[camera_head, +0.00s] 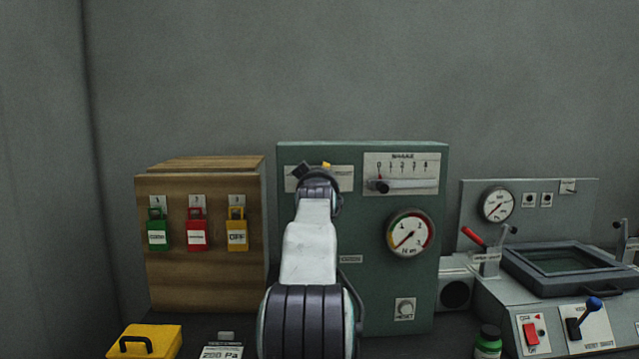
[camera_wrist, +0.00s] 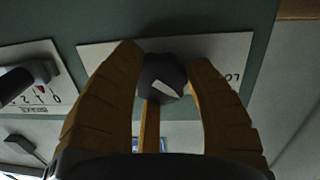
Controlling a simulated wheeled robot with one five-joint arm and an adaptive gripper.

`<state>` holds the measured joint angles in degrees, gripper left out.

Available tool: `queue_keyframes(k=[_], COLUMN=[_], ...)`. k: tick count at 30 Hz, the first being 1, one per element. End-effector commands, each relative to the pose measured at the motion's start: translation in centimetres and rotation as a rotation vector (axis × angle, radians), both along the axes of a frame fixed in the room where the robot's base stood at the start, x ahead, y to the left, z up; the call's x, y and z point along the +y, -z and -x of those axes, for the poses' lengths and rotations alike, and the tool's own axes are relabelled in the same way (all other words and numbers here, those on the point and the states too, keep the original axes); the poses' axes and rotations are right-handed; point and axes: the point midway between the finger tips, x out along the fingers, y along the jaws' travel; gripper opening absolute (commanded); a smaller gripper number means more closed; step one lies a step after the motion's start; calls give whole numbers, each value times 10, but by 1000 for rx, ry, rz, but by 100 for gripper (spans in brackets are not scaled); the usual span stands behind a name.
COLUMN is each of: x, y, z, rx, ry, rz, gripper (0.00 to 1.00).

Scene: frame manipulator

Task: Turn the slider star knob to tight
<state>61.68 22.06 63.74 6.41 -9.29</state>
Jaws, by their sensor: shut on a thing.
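The dark star knob (camera_wrist: 163,78) sits on a white plate (camera_wrist: 100,52) of the green panel, with a pale mark on its face. My gripper (camera_wrist: 165,85) has its two tan fingers on either side of the knob and is shut on it. Part of a word starting "LO" shows on the plate, right of the knob. In the head view my gripper (camera_head: 318,172) is at the upper left of the green panel (camera_head: 360,290); my arm hides most of the knob there. The slider scale (camera_head: 402,165) is to the right, its slider (camera_head: 380,186) near 0.
A round gauge (camera_head: 409,233) is below the scale, needle pointing lower left. A wooden box (camera_head: 200,285) with padlocks stands left. A yellow case (camera_head: 145,345) is in front. A grey machine (camera_head: 545,285) with levers stands right, a green bottle (camera_head: 488,343) before it.

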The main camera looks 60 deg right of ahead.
Motion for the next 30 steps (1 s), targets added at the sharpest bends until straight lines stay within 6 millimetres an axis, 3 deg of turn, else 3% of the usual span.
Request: queue_keyframes(k=[12, 30], x=[1, 2], y=[-5, -6], z=[-1, -2], rx=[-187, -224], ry=[6, 6], rz=[-106, -125], gripper=[15, 15])
